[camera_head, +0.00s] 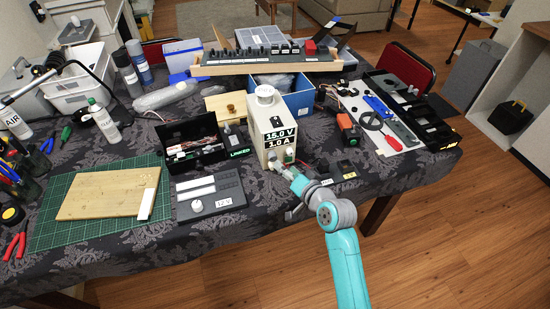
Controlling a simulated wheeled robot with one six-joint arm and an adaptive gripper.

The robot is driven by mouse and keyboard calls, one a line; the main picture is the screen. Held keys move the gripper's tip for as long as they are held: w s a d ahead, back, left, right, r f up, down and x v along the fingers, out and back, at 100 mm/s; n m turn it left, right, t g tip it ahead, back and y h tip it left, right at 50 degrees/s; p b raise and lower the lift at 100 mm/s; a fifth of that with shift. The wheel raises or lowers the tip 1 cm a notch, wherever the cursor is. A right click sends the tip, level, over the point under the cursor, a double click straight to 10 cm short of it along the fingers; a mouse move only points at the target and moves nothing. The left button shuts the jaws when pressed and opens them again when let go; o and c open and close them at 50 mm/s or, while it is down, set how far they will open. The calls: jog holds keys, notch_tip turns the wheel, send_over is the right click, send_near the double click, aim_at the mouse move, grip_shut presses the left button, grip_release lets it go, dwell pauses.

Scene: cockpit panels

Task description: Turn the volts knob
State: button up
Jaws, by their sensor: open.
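A white power supply box (265,118) stands upright on the table, with a readout of 15.0 V and 1.0 A. Small round controls (272,158) sit on its lower front, below the readout. They are too small to tell which one is the volts knob. My gripper (286,174) is open just in front of this lower front, at the end of my teal and grey arm. I cannot tell whether its fingers touch a control or stand apart from it. Part of the lower front is hidden behind the gripper.
A grey panel (232,197) with a white knob and a 12 V label lies to the left. A black open box (180,142) stands behind it. A red-orange block (345,128) and a white tool board (365,112) lie to the right. The front right table edge is close to my arm.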

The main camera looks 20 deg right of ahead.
aim_at(274, 158)
jog(key=x, duration=0.7)
jog(key=shift+w, duration=0.2)
grip_shut()
